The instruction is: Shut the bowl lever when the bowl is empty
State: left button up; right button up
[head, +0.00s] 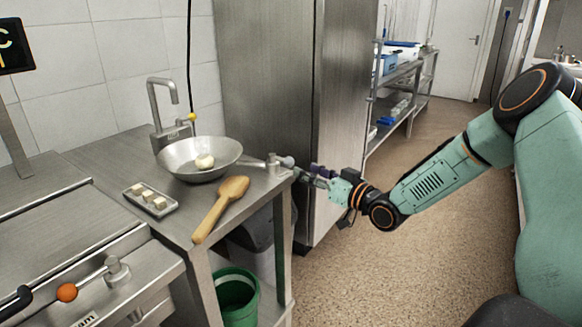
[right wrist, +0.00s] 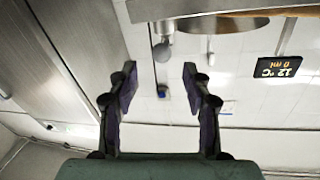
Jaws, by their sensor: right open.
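The bowl lever (head: 272,163) is at the bowl's right, by the counter's corner, with a grey rounded knob. My right gripper (head: 306,172) is just right of that knob. In the right wrist view the gripper (right wrist: 160,76) is open and empty. The lever knob (right wrist: 162,50) shows between and beyond its fingertips, and the bowl's underside (right wrist: 212,24) is above. Contact with the knob cannot be told. My left gripper is not in view.
A wooden spoon (head: 221,206) and a small tray (head: 136,203) with pale cubes lie before the bowl. A green bucket (head: 237,297) stands below the counter. A tall steel cabinet (head: 268,95) is behind. A display (right wrist: 276,67) reads 12 °C, 0 ml, upside down.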

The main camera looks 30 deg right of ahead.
aim_at(288, 160)
jog(key=w+b, duration=0.1)
jog(key=w, duration=0.2)
jog(key=w+a+b, duration=0.1)
jog(key=w+b, duration=0.1)
jog(key=w, duration=0.2)
jog(key=shift+a+f, duration=0.2)
jog(key=shift+w+a+r, duration=0.15)
jog(key=shift+w+a, duration=0.1)
jog(key=shift+w, duration=0.1)
jog(key=shift+d, duration=0.1)
jog(key=shift+c, duration=0.6)
grip_shut()
